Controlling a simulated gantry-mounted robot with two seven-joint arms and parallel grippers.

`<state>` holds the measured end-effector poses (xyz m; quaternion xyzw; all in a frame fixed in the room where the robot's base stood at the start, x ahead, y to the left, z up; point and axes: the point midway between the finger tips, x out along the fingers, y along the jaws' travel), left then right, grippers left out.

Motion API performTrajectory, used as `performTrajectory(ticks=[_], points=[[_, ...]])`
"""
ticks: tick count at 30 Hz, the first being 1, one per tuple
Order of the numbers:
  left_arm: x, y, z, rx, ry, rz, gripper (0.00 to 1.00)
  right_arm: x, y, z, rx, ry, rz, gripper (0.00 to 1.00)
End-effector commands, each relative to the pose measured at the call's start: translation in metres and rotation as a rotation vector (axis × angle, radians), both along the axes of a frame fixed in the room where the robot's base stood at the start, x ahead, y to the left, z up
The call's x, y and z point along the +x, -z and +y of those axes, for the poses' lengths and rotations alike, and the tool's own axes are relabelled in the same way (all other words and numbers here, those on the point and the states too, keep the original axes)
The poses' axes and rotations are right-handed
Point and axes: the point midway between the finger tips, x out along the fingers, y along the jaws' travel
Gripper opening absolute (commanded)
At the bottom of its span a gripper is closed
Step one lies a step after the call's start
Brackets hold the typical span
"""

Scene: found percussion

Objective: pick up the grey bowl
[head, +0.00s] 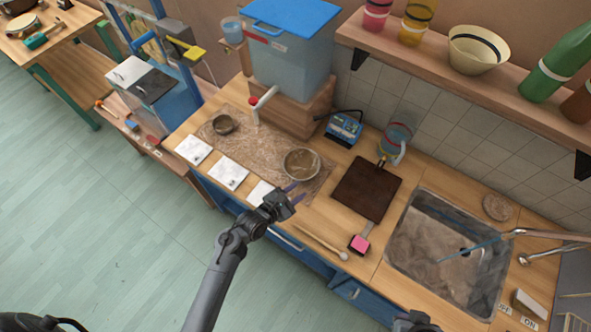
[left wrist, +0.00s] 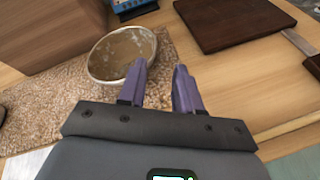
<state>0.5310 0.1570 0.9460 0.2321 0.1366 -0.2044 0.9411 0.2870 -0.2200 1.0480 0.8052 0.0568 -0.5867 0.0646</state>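A round grey-brown bowl (head: 301,164) stands upright on the speckled mat at the middle of the counter. In the left wrist view the bowl (left wrist: 121,52) has a light grey rim and a mottled brown inside, and looks empty. My left gripper (head: 294,191) is just in front of the bowl, on its near side. Its two purple fingers (left wrist: 160,68) are apart with nothing between them. The left finger overlaps the bowl's near rim in the wrist view; I cannot tell whether it touches. No fingers of my right gripper show.
A large blue-lidded water container (head: 291,50) stands behind. A dark brown board (head: 367,189) and a sink (head: 440,226) are to the right. White tiles (head: 229,174) line the front edge.

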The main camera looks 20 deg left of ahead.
Motion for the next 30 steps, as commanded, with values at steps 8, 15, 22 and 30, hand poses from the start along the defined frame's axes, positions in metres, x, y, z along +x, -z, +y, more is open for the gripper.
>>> performTrajectory(ticks=[8,15,22,30], points=[[0.034,0.012,-0.011,0.004,0.002,-0.002,0.34,0.000,0.004,0.000,0.000,0.001,-0.001,0.00],[0.045,0.017,-0.014,0.005,0.001,-0.001,0.34,0.000,0.005,0.000,0.002,0.002,-0.002,0.00],[0.069,0.026,-0.015,0.006,0.002,-0.001,0.34,0.000,0.007,0.001,0.006,0.003,-0.001,0.00],[0.089,0.034,-0.022,0.005,0.001,0.000,0.34,0.000,0.011,0.002,0.007,0.004,-0.001,0.00]])
